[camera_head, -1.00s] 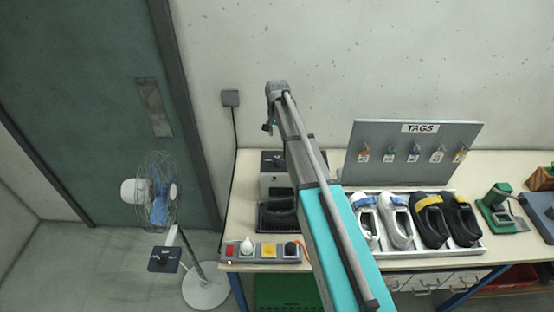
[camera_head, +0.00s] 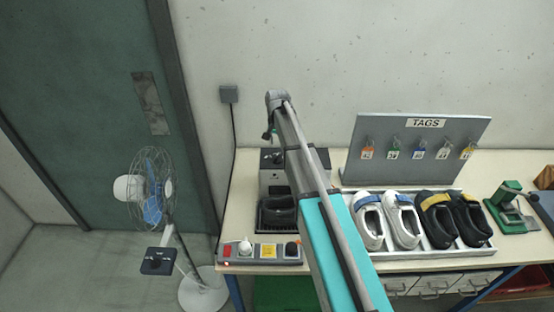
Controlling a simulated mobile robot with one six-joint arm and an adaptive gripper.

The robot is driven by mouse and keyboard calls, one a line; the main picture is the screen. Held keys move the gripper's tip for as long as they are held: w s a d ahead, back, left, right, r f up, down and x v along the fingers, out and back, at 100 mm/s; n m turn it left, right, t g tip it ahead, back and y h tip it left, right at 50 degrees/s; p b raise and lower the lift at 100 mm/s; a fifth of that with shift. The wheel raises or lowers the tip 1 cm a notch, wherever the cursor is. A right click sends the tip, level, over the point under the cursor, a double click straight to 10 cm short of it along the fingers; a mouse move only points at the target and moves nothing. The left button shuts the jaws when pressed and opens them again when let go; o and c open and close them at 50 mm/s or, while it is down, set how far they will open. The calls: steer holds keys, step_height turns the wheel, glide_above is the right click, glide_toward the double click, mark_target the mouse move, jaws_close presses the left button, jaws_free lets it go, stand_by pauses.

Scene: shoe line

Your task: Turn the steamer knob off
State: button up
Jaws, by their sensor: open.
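The steamer (camera_head: 270,182) appears to be the grey box with a dark front panel at the left end of the bench. A small round knob (camera_head: 277,157) seems to show on its dark upper panel, close to my arm; its setting is too small to read. My arm rises from the bottom centre and partly covers the steamer's right side. My gripper (camera_head: 267,134) is small and dark at the arm's far end, open, and looks above the steamer in the picture. Its fingers are hard to make out.
A dark shoe-like item (camera_head: 280,211) sits in front of the steamer. A power strip (camera_head: 258,254) lies at the bench's front edge. Right of my arm are a shoe tray (camera_head: 442,251) with white and black shoes and a TAGS board (camera_head: 362,172). A fan (camera_head: 152,190) stands left.

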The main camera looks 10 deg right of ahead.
mark_target(277, 155)
steer(key=shift+f+b, duration=3)
steer(key=shift+f, duration=0.3)
jaws_close()
